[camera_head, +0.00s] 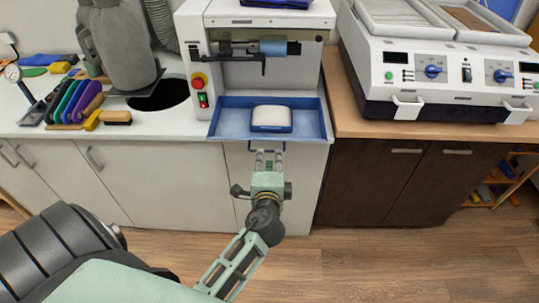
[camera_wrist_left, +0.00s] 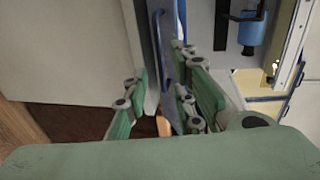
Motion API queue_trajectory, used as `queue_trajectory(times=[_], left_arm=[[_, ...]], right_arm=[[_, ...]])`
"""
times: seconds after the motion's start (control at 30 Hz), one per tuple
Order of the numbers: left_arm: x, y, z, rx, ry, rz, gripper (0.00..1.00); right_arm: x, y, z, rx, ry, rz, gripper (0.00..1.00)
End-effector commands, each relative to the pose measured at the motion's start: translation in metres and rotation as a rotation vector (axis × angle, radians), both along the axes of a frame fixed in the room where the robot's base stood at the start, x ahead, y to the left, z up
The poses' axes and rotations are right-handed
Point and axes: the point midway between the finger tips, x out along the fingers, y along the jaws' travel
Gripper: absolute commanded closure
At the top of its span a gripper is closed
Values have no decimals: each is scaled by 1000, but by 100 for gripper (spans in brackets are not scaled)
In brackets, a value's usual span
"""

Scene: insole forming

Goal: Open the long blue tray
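The long blue tray (camera_head: 228,126) sits at the front of the white machine, its front edge at the counter's front edge. A pale block with a blue base (camera_head: 271,118) lies in it. My left gripper (camera_head: 267,151) is right at the tray's front edge, pointing at its middle. In the left wrist view the green fingers (camera_wrist_left: 162,95) stand apart, and a blue edge of the tray (camera_wrist_left: 163,60) shows between and beyond them. I cannot tell whether they touch it. My right gripper is not in view.
The white machine (camera_head: 215,75) rises behind the tray, with red and green buttons (camera_head: 199,82) on its left. Colored tools (camera_head: 75,100) lie on the counter at left. A two-bay heater unit (camera_head: 440,80) stands at right. White cabinet doors (camera_head: 165,185) are below; floor in front is clear.

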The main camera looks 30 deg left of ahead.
Motion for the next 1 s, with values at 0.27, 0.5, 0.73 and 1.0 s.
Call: queue_trajectory(times=[0.27,0.5,0.73,1.0], left_arm=[[-50,-30,11,-3,2,1,76],[-67,-41,17,-2,0,1,76],[-69,-42,17,-1,0,1,76],[-68,-42,17,-1,0,0,76]], right_arm=[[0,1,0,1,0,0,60],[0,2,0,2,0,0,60],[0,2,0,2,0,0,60],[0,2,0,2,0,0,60]])
